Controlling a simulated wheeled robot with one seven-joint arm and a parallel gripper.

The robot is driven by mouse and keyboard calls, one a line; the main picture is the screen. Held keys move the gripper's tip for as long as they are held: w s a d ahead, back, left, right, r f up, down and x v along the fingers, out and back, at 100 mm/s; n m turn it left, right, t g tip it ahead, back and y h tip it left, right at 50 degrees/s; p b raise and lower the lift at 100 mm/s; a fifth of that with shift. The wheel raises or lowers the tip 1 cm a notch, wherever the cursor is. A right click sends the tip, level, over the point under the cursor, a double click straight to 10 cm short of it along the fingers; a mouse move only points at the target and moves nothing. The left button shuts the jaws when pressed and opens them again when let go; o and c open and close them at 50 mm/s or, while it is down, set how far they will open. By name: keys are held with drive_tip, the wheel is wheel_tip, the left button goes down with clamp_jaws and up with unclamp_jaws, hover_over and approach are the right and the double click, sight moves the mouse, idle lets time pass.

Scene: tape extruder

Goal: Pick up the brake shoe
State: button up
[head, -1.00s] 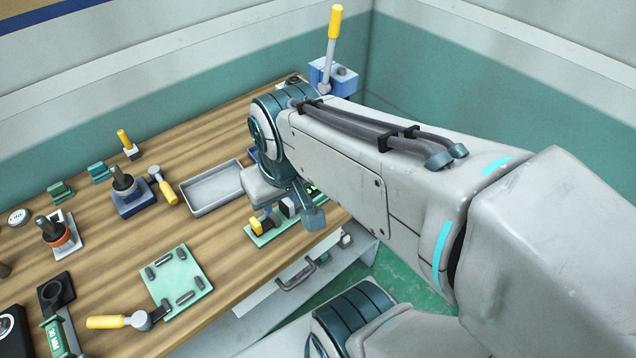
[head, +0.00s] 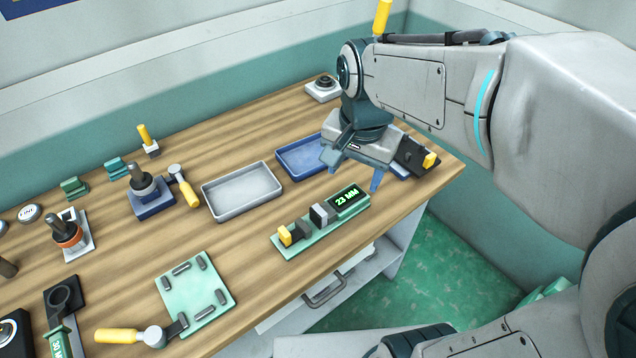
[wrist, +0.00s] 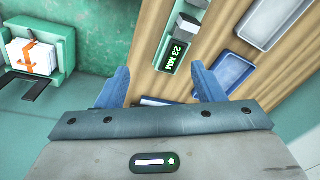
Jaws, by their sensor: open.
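My gripper (head: 356,172) is open, its blue fingers pointing down above the right end of the wooden bench. The same fingers show spread apart in the wrist view (wrist: 161,84). I cannot single out the brake shoe for certain. A dark block with a yellow part (head: 416,157) sits at the bench's right end, beside and partly behind my gripper. No object shows gripped between the fingers.
A blue tray (head: 283,168) lies left of my gripper, and a grey tray (head: 209,207) lies farther left. A pale green plate with dark pins (head: 197,290) is near the front edge. A yellow-handled hammer (head: 120,336) lies beside it. A drawer handle (head: 325,291) shows below the bench.

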sight(319, 210)
drive_tip(key=w+a+f+m+g+b, duration=0.1)
drive_tip(key=w+a+f+m+b, duration=0.2)
drive_tip(key=w+a+f+m, duration=0.25)
drive_tip(key=shift+n, duration=0.25)
drive_tip(key=f, duration=0.7)
drive_tip(key=shift+s+a+f, duration=0.25)
drive_tip(key=shift+a+f, duration=0.1)
drive_tip(key=shift+f, duration=0.05)
drive_tip(key=shift+d+f, duration=0.2)
drive_tip(key=shift+f, duration=2.45)
drive_tip(key=c, duration=1.2)
drive_tip(key=shift+r, duration=0.15)
